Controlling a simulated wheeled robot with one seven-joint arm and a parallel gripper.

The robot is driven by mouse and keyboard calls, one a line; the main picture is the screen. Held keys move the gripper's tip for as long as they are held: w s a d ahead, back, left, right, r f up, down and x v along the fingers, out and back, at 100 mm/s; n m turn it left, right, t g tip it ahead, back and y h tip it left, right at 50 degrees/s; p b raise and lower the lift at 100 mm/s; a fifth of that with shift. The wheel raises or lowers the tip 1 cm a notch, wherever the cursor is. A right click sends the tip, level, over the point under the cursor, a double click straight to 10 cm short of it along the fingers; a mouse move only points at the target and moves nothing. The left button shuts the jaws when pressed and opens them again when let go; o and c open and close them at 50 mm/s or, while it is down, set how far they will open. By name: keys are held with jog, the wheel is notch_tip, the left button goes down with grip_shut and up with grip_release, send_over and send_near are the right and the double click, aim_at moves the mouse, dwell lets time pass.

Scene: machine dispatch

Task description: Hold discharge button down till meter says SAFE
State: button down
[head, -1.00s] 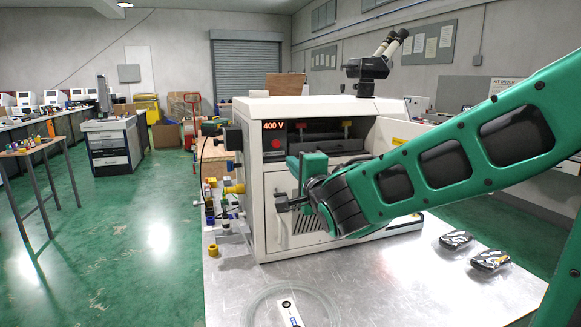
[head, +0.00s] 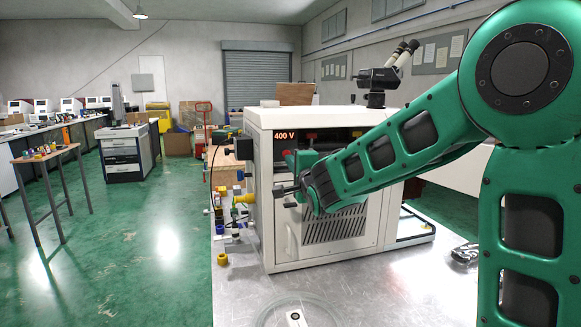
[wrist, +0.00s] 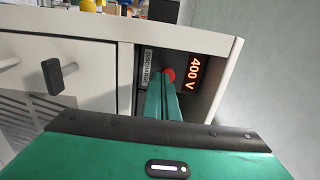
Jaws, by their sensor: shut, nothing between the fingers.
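The meter (head: 284,136) on the front of the white machine (head: 262,215) glows orange and reads 400 V. The wrist view shows the same 400 V reading (wrist: 195,74). The red discharge button (wrist: 169,74) lies between the meter and a label reading DISCHARGE (wrist: 149,70). My gripper (wrist: 161,84) is shut and empty, with its green fingertips right at the button and overlapping its edge in the picture. I cannot tell whether they touch or press it.
A dark door handle (wrist: 60,76) juts out beside the panel in the wrist view. Yellow and blue fittings (head: 238,200) line the machine's left side. The metal bench top (head: 400,285) has a clear ring (head: 262,318) at the front. A microscope (head: 385,75) stands on top.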

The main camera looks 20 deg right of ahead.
jog(key=shift+w, duration=0.1)
jog(key=shift+w+r, duration=0.15)
jog(key=shift+w, duration=0.5)
jog(key=shift+w+r, duration=0.15)
jog(key=shift+r, duration=0.15)
dwell(3.0)
dwell(0.7)
jog(key=shift+s+a+f, duration=0.1)
jog(key=shift+s+f, duration=0.25)
jog(key=s, duration=1.3)
jog(key=shift+s+f, duration=0.25)
jog(key=shift+f, duration=0.2)
